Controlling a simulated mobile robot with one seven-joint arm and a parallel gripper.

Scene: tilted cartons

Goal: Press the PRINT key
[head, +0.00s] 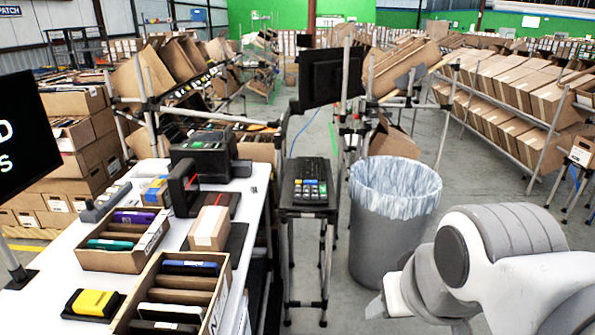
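A black keypad device (321,168) lies on a small dark stand (308,209) in the middle of the head view. Its near end carries several small keys (311,189) in blue, green, yellow and white. The key labels are too small to read, so I cannot tell which one is PRINT. Nothing touches the keys. My white and grey arm is at the lower right, well apart from the keypad.
A grey bin (386,235) with a clear liner stands right of the keypad stand, towards my arm. A white table (67,270) with open cartons (172,295) and a black printer-like machine (203,158) is on the left. A dark monitor (331,76) stands behind the keypad.

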